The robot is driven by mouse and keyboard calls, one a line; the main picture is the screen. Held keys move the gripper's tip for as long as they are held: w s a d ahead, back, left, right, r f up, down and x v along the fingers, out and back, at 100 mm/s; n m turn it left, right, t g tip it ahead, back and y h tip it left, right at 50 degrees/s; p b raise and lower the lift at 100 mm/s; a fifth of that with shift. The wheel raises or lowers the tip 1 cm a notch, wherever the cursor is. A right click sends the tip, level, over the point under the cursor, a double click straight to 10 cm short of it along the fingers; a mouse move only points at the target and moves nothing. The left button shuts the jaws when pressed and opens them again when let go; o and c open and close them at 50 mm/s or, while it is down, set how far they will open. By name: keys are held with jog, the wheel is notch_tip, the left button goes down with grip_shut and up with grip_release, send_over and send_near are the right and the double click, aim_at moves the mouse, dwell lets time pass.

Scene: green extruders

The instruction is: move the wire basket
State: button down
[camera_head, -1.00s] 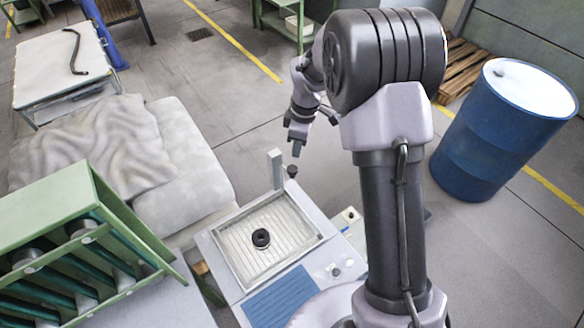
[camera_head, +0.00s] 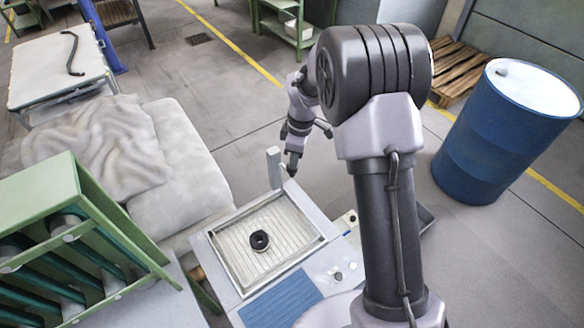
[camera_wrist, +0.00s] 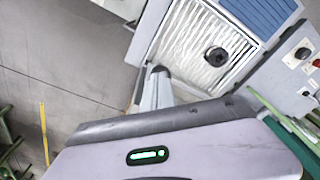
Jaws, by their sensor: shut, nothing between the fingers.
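No thing is plainly a wire basket. The closest match is a shallow ribbed tray with a pale frame (camera_head: 303,247), set in the top of a grey machine. A black ring (camera_head: 260,240) lies on its ribbed floor. The tray also shows in the wrist view (camera_wrist: 190,42). My gripper (camera_head: 291,171) is shut and empty, pointing down beside a grey upright post (camera_head: 274,168) at the tray's far edge. It is apart from the ring. In the wrist view a grey dark-tipped piece stands at the tray's edge; I cannot tell whether it is post or finger.
A blue ribbed panel (camera_head: 280,302) and knobs (camera_head: 338,275) lie on the machine's near side. A green rack (camera_head: 50,210) stands left, a cloth-covered bench (camera_head: 180,150) behind it. A blue drum (camera_head: 490,150) stands right. The floor beyond the machine is open.

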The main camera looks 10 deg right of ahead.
notch_tip(320, 180, down, 8)
jog(key=s+d+b, duration=0.1)
jog(key=d+b, duration=0.1)
jog(key=b, duration=0.4)
jog(key=shift+s+d+f, duration=0.15)
jog(key=shift+d+f, duration=0.1)
jog(key=shift+d, duration=0.1)
jog(key=shift+r, duration=0.1)
notch_tip(320, 180, up, 17)
jog(key=d+p, duration=0.1)
jog(key=p, duration=0.3)
jog(key=shift+s+d, duration=0.3)
jog(key=shift+s, duration=0.1)
